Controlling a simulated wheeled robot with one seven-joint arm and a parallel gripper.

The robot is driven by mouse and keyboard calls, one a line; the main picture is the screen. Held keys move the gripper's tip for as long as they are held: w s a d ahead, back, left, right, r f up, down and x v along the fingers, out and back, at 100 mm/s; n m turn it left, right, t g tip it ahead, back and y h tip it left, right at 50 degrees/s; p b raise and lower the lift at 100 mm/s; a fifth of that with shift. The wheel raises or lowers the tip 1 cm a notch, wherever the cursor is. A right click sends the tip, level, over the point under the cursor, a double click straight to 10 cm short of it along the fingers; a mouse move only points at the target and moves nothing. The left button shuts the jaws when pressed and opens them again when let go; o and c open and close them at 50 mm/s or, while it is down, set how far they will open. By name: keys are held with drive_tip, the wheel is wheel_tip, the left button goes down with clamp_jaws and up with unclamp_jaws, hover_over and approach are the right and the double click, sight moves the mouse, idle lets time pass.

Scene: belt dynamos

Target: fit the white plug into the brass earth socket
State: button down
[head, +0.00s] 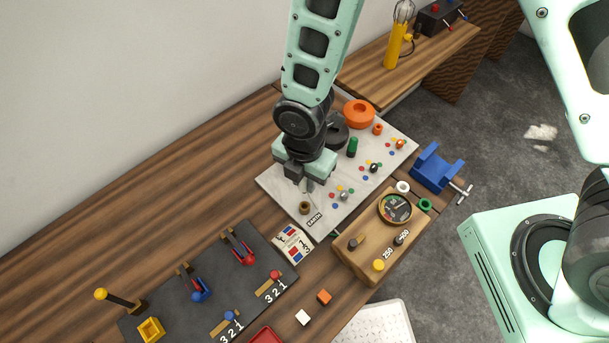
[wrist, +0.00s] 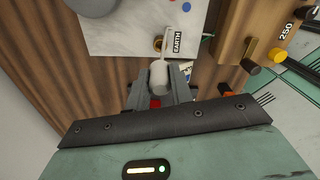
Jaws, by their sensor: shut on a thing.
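My gripper (head: 308,184) is over the near left corner of the pale marble panel, shut on the white plug. In the wrist view the fingers (wrist: 160,92) close around the plug (wrist: 158,76), which looks pale grey-white and points toward the socket. The brass earth socket (head: 304,208) stands on the panel beside the EARTH label, just in front of the gripper. In the wrist view the socket (wrist: 158,43) shows just beyond the plug's end. The head view shows a gap between the gripper and the socket; the plug is mostly hidden there. I cannot tell how high the plug is.
The marble panel (head: 270,182) carries coloured dots, small knobs and an orange ring (head: 358,113). A wooden meter box (head: 362,262) stands close on the right. A dark lever board (head: 160,325) lies at the front left. Bare wooden tabletop is free left of the panel.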

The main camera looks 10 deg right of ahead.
sight(304, 192)
drive_tip(key=shift+f+b, duration=2.4)
drive_tip(key=shift+f, duration=0.55)
drive_tip(key=shift+f+b, duration=1.35)
drive_tip(key=shift+f, duration=0.25)
drive_tip(key=c, duration=1.1)
unclamp_jaws()
drive_tip(key=shift+c, duration=0.2)
drive_tip(key=shift+r, duration=0.1)
wheel_tip(304, 192, up, 17)
drive_tip(key=shift+r+b, duration=0.1)
drive_tip(key=shift+b, duration=0.4)
